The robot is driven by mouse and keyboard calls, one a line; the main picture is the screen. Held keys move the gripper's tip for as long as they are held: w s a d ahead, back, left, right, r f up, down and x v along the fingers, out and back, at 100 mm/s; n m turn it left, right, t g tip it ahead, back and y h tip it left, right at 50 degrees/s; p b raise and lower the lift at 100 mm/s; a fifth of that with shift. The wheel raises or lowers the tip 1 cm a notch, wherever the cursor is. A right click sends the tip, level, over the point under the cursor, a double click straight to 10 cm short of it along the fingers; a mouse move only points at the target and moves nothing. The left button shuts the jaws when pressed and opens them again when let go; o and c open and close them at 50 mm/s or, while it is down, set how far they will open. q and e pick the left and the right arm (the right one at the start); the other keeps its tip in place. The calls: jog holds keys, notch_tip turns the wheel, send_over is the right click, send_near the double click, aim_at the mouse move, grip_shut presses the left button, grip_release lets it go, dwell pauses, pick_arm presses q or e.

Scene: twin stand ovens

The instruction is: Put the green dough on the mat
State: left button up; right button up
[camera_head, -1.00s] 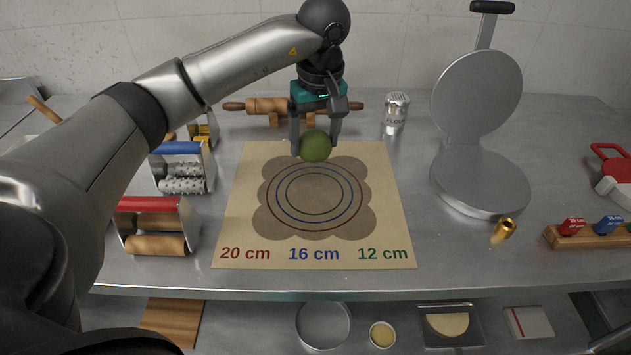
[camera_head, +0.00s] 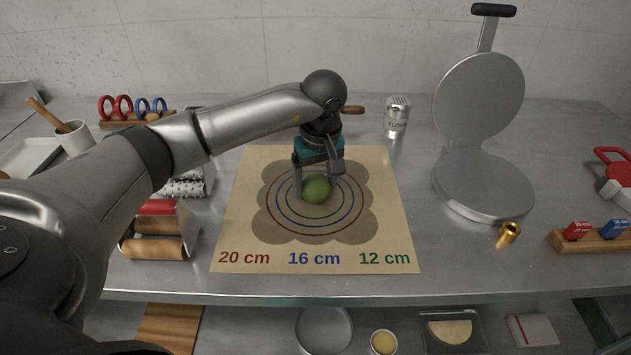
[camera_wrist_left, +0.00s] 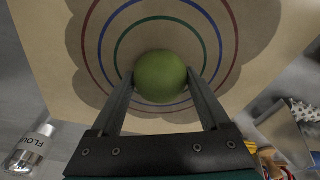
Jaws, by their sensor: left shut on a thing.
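The green dough (camera_head: 317,189) is a round ball at the middle of the mat's printed rings. My left gripper (camera_head: 316,186) is shut on it from above, and in the left wrist view the dough (camera_wrist_left: 160,77) sits between the two fingertips. The tan mat (camera_head: 391,230) lies flat on the steel table, with red, blue and green rings and size labels along its front. I cannot tell whether the dough touches the mat or is just above it. My right gripper is not in view.
A press with a raised round lid (camera_head: 480,100) stands to the right, with a brass piece (camera_head: 508,234) in front. A flour shaker (camera_head: 397,117) stands behind the mat. Roller tools (camera_head: 158,230) stand left of it. The table's front edge runs just beyond the mat.

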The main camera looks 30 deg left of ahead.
aim_at(320, 186)
pick_arm(q)
jog(key=o, duration=0.8)
jog(key=shift+f, duration=0.1)
jog(key=shift+o, duration=0.2)
jog(key=shift+r, duration=0.25)
notch_tip(320, 186, up, 12)
jog(key=s+d+p, duration=0.1)
jog(key=shift+d+f+p, duration=0.2)
jog(key=shift+p, duration=0.1)
jog(key=shift+d, duration=0.1)
